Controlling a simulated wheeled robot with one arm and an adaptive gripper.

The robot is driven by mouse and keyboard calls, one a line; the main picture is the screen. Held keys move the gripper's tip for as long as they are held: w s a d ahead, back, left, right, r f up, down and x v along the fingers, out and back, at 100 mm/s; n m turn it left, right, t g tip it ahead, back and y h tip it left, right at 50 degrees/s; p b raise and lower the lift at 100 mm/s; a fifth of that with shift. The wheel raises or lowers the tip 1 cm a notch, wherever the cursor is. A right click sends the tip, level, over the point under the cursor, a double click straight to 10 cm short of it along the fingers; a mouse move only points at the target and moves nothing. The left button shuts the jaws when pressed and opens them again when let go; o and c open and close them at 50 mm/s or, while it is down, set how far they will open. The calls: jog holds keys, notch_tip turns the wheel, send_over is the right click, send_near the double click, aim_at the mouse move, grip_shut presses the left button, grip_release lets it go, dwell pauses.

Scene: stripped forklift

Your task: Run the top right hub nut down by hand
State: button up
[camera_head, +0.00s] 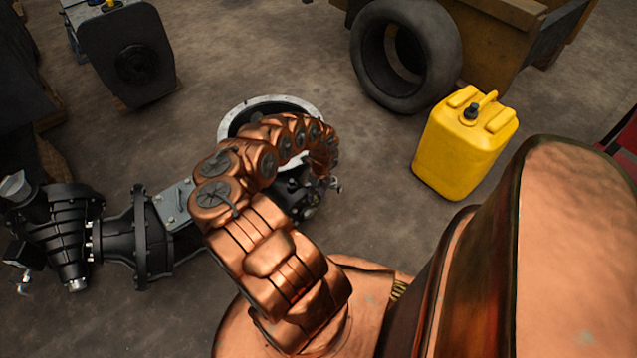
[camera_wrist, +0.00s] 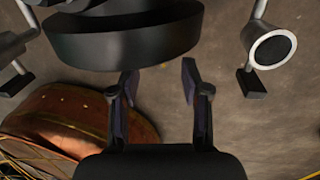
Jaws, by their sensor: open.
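My gripper (camera_wrist: 160,82) is open and empty in the wrist view, its two dark fingers spread apart over bare floor. A thick black round part (camera_wrist: 120,38) is just beyond the fingertips; I cannot tell whether they touch it. A silver cylindrical piece with a dark end face (camera_wrist: 272,48) is right of the fingers. In the head view, my copper arm arches over the axle end, where a silver ring (camera_head: 262,104) and dark hub parts (camera_head: 303,200) show. My arm hides the gripper and much of the hub there. I cannot make out the top right hub nut.
The black axle housing (camera_head: 120,235) lies along the left. A yellow jerrycan (camera_head: 460,150) stands on the floor at right, with a black tire (camera_head: 440,50) behind it. A dark machine block (camera_head: 130,60) is at the back left. Floor between ring and jerrycan is clear.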

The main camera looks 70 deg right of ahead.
notch_tip(320, 180, up, 11)
jog(key=d, duration=0.1)
jog(key=shift+s+d+f, duration=0.15)
jog(key=shift+s+f, duration=0.05)
jog(key=shift+s, duration=0.2)
dwell(0.6)
